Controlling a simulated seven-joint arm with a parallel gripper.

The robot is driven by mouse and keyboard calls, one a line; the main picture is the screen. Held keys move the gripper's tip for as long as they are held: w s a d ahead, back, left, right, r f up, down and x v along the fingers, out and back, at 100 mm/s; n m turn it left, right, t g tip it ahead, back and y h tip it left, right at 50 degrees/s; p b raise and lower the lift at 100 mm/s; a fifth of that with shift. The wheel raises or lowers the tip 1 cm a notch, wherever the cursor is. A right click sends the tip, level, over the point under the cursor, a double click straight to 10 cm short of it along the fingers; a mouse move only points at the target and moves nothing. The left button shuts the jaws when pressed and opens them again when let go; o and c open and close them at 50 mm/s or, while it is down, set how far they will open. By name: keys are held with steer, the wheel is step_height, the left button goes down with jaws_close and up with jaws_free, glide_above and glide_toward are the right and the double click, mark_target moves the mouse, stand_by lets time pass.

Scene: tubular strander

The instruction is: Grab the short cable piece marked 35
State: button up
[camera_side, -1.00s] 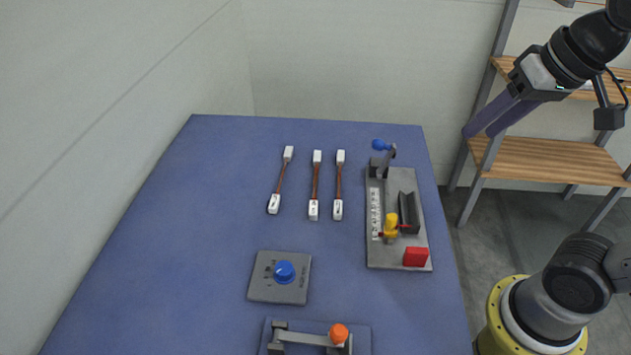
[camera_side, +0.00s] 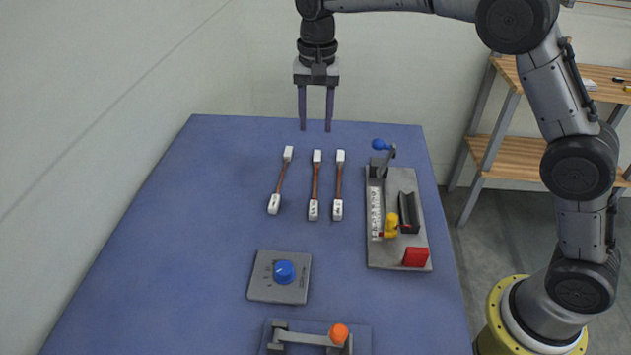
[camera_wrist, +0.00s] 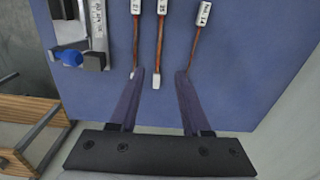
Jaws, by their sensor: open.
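Three short brown cable pieces with white end blocks lie on the blue table: a left, slanted one (camera_side: 281,180), a middle one (camera_side: 315,183) and a right one (camera_side: 339,183). My gripper (camera_side: 315,127) is open and empty, pointing down above the table's far edge, beyond the pieces. In the wrist view, the middle piece's white end (camera_wrist: 157,82) shows between my fingertips (camera_wrist: 160,73); the left piece appears at the right there (camera_wrist: 197,40).
A grey fixture (camera_side: 410,257) with blue and yellow handles and a red block stands right of the pieces. A grey plate with a blue knob (camera_side: 284,271) and an orange-knobbed lever (camera_side: 339,333) are nearer. The table's left side is clear. Wooden shelves (camera_side: 520,158) stand behind right.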

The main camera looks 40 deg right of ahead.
glide_above(315, 180)
steer(key=f, duration=0.9)
steer(key=shift+s+a+f, duration=0.2)
steer(key=shift+s+f, duration=0.05)
steer(key=shift+w+d+f, duration=0.1)
steer(key=shift+d+f, duration=0.05)
steer(key=shift+f, duration=1.2)
steer(key=shift+w+d+f, duration=0.1)
steer(key=shift+f, duration=1.25)
jaws_close()
steer(key=shift+r, duration=0.1)
